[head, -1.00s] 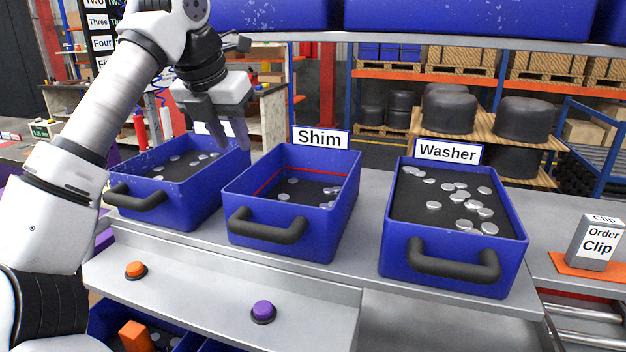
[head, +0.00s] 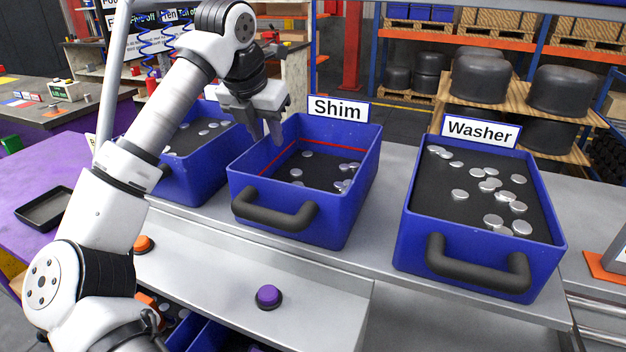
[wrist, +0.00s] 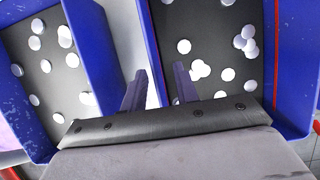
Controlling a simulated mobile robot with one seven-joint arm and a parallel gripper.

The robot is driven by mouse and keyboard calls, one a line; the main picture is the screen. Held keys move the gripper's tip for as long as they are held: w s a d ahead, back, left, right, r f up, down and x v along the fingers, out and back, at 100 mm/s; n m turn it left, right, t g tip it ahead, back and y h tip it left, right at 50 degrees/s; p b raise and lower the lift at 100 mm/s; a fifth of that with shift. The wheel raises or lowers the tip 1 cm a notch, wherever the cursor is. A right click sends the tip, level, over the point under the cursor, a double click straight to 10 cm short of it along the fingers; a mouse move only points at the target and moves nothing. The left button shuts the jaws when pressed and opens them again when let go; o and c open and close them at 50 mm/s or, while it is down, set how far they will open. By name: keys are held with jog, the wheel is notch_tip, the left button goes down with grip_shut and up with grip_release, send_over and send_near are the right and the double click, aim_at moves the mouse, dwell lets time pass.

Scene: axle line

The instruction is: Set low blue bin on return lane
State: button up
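The blue Shim bin (head: 345,215) stands in the middle of the grey shelf, with a black front handle. It holds several metal discs on its dark floor, and a red line shows on its inner walls above them. My gripper (head: 266,132) is at the left wall of this bin, toward the back. In the wrist view, its fingers (wrist: 158,88) are apart, one on each side of the Shim bin's wall (wrist: 151,50). The right finger is over the bin's inside and the left one over the gap between bins. Contact with the wall cannot be told.
A blue bin (head: 195,178) with discs stands close on the left, partly behind my arm. The blue Washer bin (head: 480,235) stands to the right. Orange (head: 144,244) and purple (head: 268,296) buttons sit on the lower front ledge. Another blue bin (head: 225,338) is below.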

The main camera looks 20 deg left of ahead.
aim_at(268, 151)
jog(key=x, duration=0.1)
jog(key=p+x, duration=0.1)
jog(key=x, duration=0.2)
jog(key=shift+s+a+f+p, duration=0.1)
jog(key=shift+s+a+p, duration=0.2)
jog(key=shift+p, duration=0.1)
jog(key=shift+w+f, duration=0.25)
jog(key=shift+f, duration=0.35)
grip_shut()
jog(key=shift+r, duration=0.1)
dwell(0.4)
